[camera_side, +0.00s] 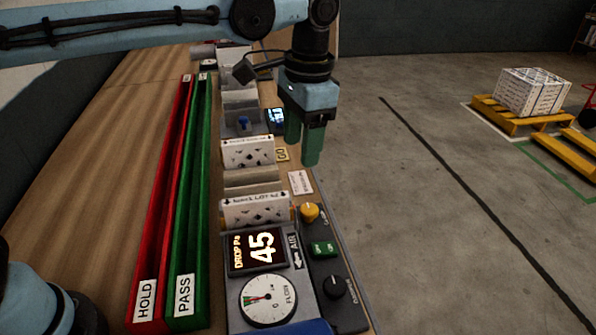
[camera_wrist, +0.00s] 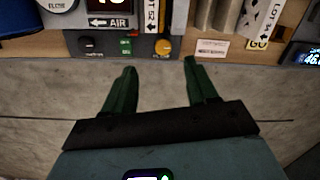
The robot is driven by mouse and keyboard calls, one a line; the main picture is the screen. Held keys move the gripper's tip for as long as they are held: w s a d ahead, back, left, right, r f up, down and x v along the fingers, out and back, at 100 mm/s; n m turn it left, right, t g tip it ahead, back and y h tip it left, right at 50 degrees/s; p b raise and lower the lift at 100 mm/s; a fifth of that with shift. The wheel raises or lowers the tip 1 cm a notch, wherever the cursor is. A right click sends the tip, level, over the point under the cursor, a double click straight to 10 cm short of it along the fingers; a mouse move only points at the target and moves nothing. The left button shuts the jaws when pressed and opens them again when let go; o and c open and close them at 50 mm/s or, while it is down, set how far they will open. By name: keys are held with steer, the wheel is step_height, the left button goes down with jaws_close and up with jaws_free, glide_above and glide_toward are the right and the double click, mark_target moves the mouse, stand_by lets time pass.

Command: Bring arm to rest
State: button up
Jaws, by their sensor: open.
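My gripper (camera_side: 304,142) hangs from my arm at the upper middle of the side view, with its green fingers pointing down. In the wrist view my gripper (camera_wrist: 160,82) shows its two green fingers spread apart with nothing between them. Only grey floor and the edge of the bench lie behind the fingers there. The gripper is at the bench's right edge in the side view, apart from the boxed filters (camera_side: 248,154) and the test unit.
A red HOLD channel (camera_side: 150,286) and a green PASS channel (camera_side: 187,270) run along the wooden bench (camera_side: 105,150). A pallet (camera_side: 520,118) bearing boxes stands far right.

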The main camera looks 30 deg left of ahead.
steer(key=s+a+f+n+t, duration=0.2)
steer(key=s+a, duration=0.4)
steer(key=a, duration=0.3)
steer(key=s+a+f+n+t, duration=0.3)
steer(key=s+a+n+t, duration=0.1)
steer(key=a, duration=0.5)
steer(key=s+t, duration=0.1)
steer(key=s, duration=0.1)
steer(key=shift+s+t+h, duration=0.3)
steer(key=shift+s+h, duration=0.05)
steer(key=shift+h, duration=0.05)
